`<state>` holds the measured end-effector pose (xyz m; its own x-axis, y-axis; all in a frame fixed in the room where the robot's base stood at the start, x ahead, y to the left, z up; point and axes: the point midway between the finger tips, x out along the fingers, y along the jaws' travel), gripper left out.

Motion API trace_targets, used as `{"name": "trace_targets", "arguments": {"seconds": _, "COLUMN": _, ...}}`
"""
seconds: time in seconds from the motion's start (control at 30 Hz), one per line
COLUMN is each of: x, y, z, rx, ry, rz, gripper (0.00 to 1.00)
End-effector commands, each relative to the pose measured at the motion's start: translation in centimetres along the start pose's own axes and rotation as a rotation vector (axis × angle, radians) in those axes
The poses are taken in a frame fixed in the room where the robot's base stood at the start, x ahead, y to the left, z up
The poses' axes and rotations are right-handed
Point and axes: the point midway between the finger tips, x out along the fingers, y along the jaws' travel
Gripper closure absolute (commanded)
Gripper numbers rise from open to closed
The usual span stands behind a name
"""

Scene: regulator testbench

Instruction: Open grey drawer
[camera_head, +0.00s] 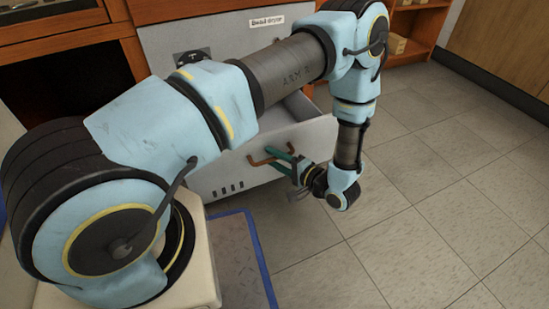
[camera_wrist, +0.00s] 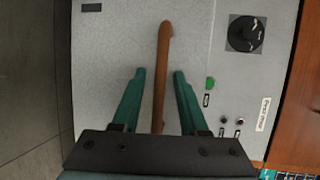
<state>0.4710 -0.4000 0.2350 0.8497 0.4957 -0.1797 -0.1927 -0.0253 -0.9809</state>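The grey drawer (camera_head: 240,172) stands pulled out from its cabinet in the head view, with part of its inside showing behind the front. Its brown bar handle (camera_head: 258,161) is on the front face. My gripper (camera_head: 283,158) is at the handle, its green fingers pointing at the drawer front. In the wrist view the handle (camera_wrist: 162,60) lies between the two fingers of my gripper (camera_wrist: 159,74), with a gap on each side. The fingers are apart and not closed on it. The drawer front (camera_wrist: 110,50) fills much of that view.
A grey panel with a black dial (camera_head: 192,58) is above the drawer; the dial also shows in the wrist view (camera_wrist: 245,34). A blue-edged mat (camera_head: 240,255) lies on the floor by my base. Wooden shelves (camera_head: 415,25) stand at the back. The tiled floor at right is clear.

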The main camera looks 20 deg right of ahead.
Motion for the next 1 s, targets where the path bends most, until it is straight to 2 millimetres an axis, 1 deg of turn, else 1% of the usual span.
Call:
{"name": "trace_targets", "arguments": {"seconds": 0.23, "x": 0.0, "y": 0.0, "z": 0.0, "rx": 0.001, "ry": 0.0, "rz": 0.0, "gripper": 0.54}}
{"name": "trace_targets", "arguments": {"seconds": 0.37, "x": -0.8, "y": -0.1, "z": 0.0, "rx": 0.001, "ry": 0.003, "rz": 0.001, "gripper": 0.54}}
{"name": "trace_targets", "arguments": {"seconds": 0.47, "x": -2.3, "y": -0.2, "z": 0.0, "rx": 0.001, "ry": 0.003, "rz": 0.001, "gripper": 0.54}}
{"name": "trace_targets", "arguments": {"seconds": 0.7, "x": -7.2, "y": -0.2, "z": 0.0, "rx": 0.001, "ry": 0.004, "rz": 0.001, "gripper": 0.54}}
{"name": "trace_targets", "arguments": {"seconds": 0.8, "x": -8.7, "y": -0.2, "z": 0.0, "rx": 0.001, "ry": 0.002, "rz": 0.001, "gripper": 0.54}}
{"name": "trace_targets", "arguments": {"seconds": 0.9, "x": -9.9, "y": -0.1, "z": 0.0, "rx": 0.001, "ry": 0.002, "rz": 0.0, "gripper": 0.54}}
{"name": "trace_targets", "arguments": {"seconds": 1.0, "x": -10.6, "y": 0.0, "z": 0.0, "rx": 0.0, "ry": 0.0, "rz": 0.0, "gripper": 0.54}}
